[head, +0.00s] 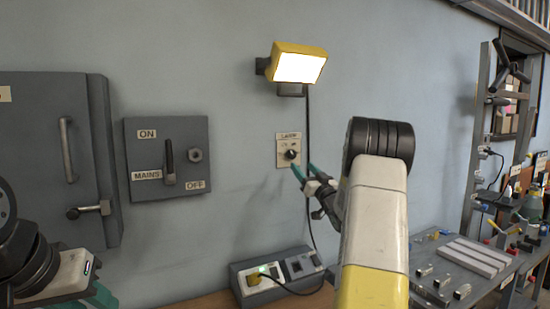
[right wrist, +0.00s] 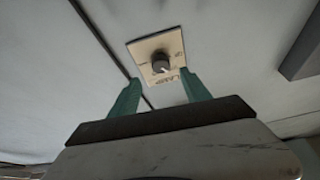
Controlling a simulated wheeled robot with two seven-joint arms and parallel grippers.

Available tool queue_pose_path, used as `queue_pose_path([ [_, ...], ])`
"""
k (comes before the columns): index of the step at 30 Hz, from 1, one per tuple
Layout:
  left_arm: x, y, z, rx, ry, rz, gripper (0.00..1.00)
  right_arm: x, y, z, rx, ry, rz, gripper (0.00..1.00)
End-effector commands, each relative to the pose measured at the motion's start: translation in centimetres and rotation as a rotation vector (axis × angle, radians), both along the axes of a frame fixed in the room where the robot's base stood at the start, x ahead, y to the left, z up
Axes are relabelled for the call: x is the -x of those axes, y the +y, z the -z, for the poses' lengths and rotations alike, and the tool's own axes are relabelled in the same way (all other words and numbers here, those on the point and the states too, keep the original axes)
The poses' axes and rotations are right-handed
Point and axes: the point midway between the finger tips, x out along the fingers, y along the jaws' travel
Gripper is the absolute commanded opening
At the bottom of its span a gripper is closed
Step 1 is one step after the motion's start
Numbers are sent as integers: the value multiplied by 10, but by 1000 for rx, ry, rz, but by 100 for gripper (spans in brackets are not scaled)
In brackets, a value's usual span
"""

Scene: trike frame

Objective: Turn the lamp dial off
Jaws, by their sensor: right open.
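The lamp dial (head: 291,154) is a small dark round knob on a beige plate (head: 283,140) on the wall. It also shows in the right wrist view (right wrist: 160,62), just beyond my fingertips. The lamp (head: 299,66) above it is yellow and its panel glows bright white. My right gripper (head: 303,171) is open, its two green fingers pointing at the plate just below the dial. In the right wrist view the fingers stand apart with the dial ahead between them, and nothing is held. My left arm shows at the lower left, with green finger parts (head: 103,297) at the bottom edge.
A mains box (head: 190,130) with a lever hangs left of the dial. A grey cabinet (head: 55,150) stands farther left. A black cable (head: 308,190) runs down from the lamp beside the plate to a socket box (head: 243,285). A workbench (head: 430,262) with tools is at right.

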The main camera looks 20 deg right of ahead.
Motion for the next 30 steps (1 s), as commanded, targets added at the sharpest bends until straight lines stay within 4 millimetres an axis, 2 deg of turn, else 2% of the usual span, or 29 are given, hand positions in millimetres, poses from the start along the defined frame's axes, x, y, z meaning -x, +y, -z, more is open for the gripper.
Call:
queue_pose_path([
  [12, 0, 0, 0, 0, 0, 0, 36, -55, 8, -23, 1, -3, -3, 56],
  [15, 0, 0, 0, 0, 0, 0, 36, -64, 8, -27, 1, -3, -1, 56],
  [26, 0, 0, 0, 0, 0, 0, 36, -69, 9, -30, 0, -2, -1, 56],
  [30, 0, 0, 0, 0, 0, 0, 36, -69, 9, -29, 0, -2, -1, 28],
])
